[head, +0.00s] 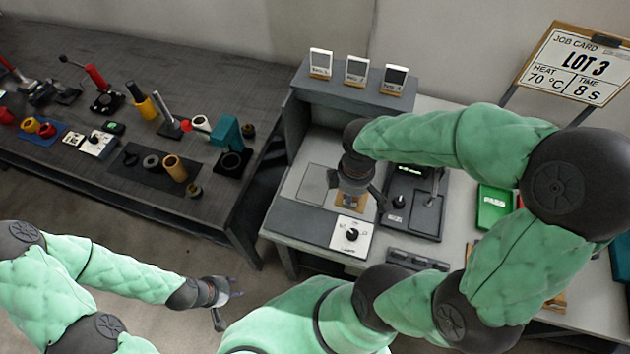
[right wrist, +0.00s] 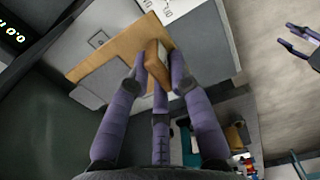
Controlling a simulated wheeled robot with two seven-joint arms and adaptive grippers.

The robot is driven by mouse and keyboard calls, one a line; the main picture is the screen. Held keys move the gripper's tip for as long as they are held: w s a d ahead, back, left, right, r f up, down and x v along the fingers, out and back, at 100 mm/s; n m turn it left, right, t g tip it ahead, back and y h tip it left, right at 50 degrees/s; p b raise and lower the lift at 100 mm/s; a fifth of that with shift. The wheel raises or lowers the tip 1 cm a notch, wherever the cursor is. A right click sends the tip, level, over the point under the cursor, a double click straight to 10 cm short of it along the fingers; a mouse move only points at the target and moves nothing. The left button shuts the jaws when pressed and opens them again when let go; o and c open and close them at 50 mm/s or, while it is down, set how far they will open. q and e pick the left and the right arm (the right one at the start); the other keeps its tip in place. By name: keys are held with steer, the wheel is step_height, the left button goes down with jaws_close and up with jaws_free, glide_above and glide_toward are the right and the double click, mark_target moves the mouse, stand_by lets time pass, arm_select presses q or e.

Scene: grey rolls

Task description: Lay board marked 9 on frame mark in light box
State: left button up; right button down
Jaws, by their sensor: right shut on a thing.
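My right gripper (head: 354,196) is over the light box (head: 295,222) and is shut on a small wooden block; it also shows in the right wrist view (right wrist: 158,68). The block (right wrist: 155,62) stands up from a flat tan board (right wrist: 110,48), like a handle. In the head view only a small tan part of the board (head: 348,206) shows below the gripper. No number is readable on it. A thin rectangular outline (head: 312,188) shows on the light box's pale surface, left of the gripper. I cannot tell whether the board touches the surface. My left gripper (head: 224,302) is open and empty, low and away from the benches.
A white lamp switch panel (head: 351,237) sits at the light box's front. Three small cards (head: 356,71) stand on its rear shelf. A dark device (head: 410,205) and green PASS tray (head: 493,205) lie to the right. The left bench (head: 60,165) holds several tools.

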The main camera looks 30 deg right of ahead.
steer(key=shift+w+a+f, duration=0.15)
steer(key=shift+w+f, duration=0.05)
steer(key=shift+f, duration=0.05)
steer(key=w+a+f+b, duration=0.3)
steer(key=w+f, duration=0.1)
steer(key=w, duration=0.4)
steer(key=b, duration=0.1)
glide_above(310, 195)
steer(key=f, duration=0.2)
steer(key=s+f, duration=0.1)
steer(key=f, duration=0.1)
steer(key=shift+d+f, duration=0.1)
steer(key=shift+f, duration=0.2)
steer(key=shift+w+f, duration=0.15)
steer(key=shift+w, duration=0.05)
steer(key=shift+w+f+b, duration=0.15)
steer(key=shift+f+b, duration=0.2)
steer(key=shift+f, duration=0.55)
steer(key=shift+w+f+b, duration=0.1)
steer(key=shift+f+b, duration=0.25)
steer(key=shift+f, duration=0.55)
steer(key=shift+f, duration=0.15)
steer(key=c, duration=1.1)
jaws_free()
